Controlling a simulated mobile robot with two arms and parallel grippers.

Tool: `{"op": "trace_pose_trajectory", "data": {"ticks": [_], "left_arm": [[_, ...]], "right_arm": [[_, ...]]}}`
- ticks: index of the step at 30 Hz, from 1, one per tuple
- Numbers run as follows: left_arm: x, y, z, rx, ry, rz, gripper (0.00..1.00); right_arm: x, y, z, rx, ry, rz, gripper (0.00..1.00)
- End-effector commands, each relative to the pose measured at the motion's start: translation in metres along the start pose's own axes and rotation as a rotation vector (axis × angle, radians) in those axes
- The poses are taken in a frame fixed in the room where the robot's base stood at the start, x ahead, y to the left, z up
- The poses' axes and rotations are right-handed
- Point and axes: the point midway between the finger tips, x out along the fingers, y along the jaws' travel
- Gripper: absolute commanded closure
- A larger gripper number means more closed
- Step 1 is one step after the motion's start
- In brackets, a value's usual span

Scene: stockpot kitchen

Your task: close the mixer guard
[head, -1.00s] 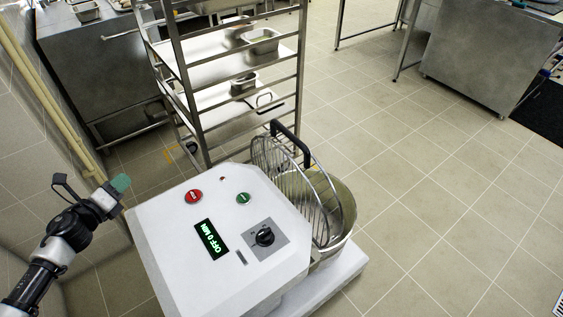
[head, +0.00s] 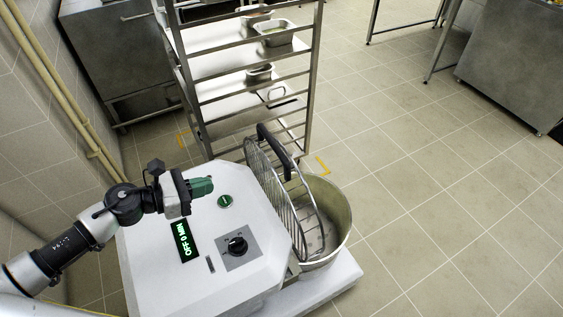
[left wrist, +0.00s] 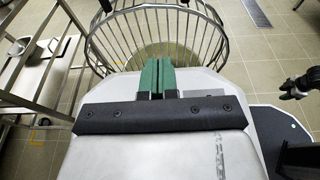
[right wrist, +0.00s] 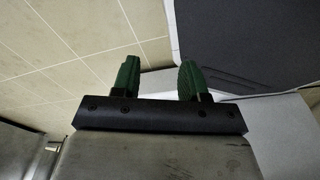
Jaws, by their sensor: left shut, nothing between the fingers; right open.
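The mixer (head: 215,268) has a white top with a green button, a dial and a display reading OFF 0 MIN. Its wire guard (head: 281,205) stands raised and tilted over the steel bowl (head: 335,215), with a black handle (head: 277,150) at its top. My left gripper (head: 208,186) is shut and empty above the mixer top, left of the guard and apart from it. In the left wrist view its green fingers (left wrist: 157,72) point toward the guard bars (left wrist: 150,20). My right gripper (right wrist: 160,75) is open and empty, low beside a white surface.
A steel rack (head: 243,85) with trays and pans stands behind the mixer. A wall with yellow pipes (head: 62,95) is at the left. Steel counters stand at the back left and back right. The tiled floor (head: 430,200) to the right is clear.

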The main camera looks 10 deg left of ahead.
Motion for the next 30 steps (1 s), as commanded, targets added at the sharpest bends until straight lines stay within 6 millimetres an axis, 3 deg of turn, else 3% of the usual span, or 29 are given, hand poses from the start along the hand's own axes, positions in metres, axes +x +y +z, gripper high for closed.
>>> {"op": "trace_pose_trajectory", "data": {"ticks": [8,14,21,30], "left_arm": [[0.027,-0.006,0.003,-0.004,-0.002,-0.012,1.00],[0.071,-0.006,0.004,-0.007,-0.003,-0.012,1.00],[0.116,-0.006,0.008,-0.005,-0.001,-0.011,1.00],[0.139,-0.007,0.011,-0.005,0.002,-0.011,1.00]], "right_arm": [[-0.012,-0.005,0.001,0.002,-0.003,-0.007,0.56],[-0.027,-0.022,0.004,0.005,-0.010,-0.029,0.56],[-0.041,-0.015,0.002,0.001,-0.010,-0.021,0.56],[-0.047,-0.009,0.001,0.003,-0.010,-0.013,0.56]]}}
